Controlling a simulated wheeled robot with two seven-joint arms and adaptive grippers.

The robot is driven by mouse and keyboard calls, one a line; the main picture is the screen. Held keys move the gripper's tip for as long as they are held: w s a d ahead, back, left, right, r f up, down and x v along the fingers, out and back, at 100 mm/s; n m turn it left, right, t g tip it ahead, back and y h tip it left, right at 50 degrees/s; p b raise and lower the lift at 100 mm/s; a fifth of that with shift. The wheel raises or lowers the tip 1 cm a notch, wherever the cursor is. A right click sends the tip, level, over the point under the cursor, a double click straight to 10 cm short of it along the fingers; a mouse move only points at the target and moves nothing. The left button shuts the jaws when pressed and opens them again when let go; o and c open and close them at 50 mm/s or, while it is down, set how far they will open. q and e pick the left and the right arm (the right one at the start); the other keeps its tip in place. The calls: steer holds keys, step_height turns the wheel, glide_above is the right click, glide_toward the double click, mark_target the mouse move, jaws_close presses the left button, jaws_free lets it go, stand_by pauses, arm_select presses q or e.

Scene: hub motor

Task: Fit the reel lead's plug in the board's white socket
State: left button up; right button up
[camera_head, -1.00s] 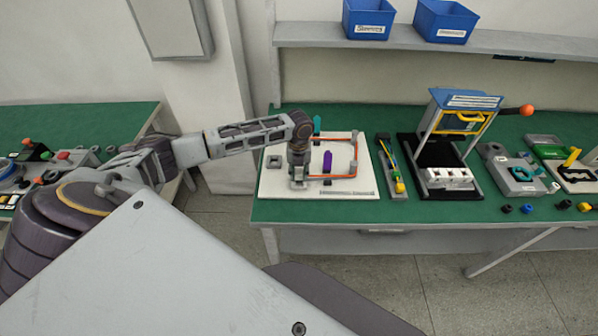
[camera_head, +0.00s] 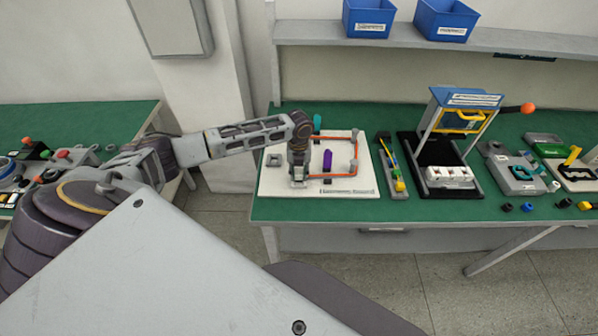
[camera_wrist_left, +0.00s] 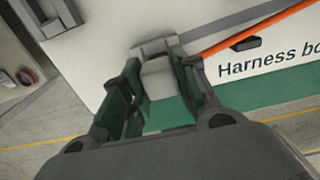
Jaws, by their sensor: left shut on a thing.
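The white harness board (camera_head: 268,187) lies on the green bench, and its lettering shows in the wrist view (camera_wrist_left: 283,85). An orange lead (camera_head: 335,177) runs round posts on the board to my left gripper. My left gripper (camera_head: 298,184) is low over the board's front left part, pointing down. In the wrist view, my left gripper (camera_wrist_left: 160,95) is shut on a pale block, seemingly the lead's plug (camera_wrist_left: 160,77). The orange lead (camera_wrist_left: 245,37) meets the fingers there. The white socket is not clear; the fingers may hide it. I cannot tell whether plug and socket touch.
A purple piece (camera_head: 327,160) and a grey block (camera_head: 273,160) are on the board. A tray with coloured tools (camera_head: 393,170) and a black press stand (camera_head: 445,150) stand to its right. Blue bins (camera_head: 368,17) sit on the shelf above. The floor in front is clear.

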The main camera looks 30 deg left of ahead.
arm_select(q)
steer(key=shift+f, duration=0.75)
stand_by(0.6)
steer(key=o, duration=1.1)
steer(key=shift+r, duration=0.1)
step_height(320, 180, up, 12)
stand_by(0.3)
stand_by(0.5)
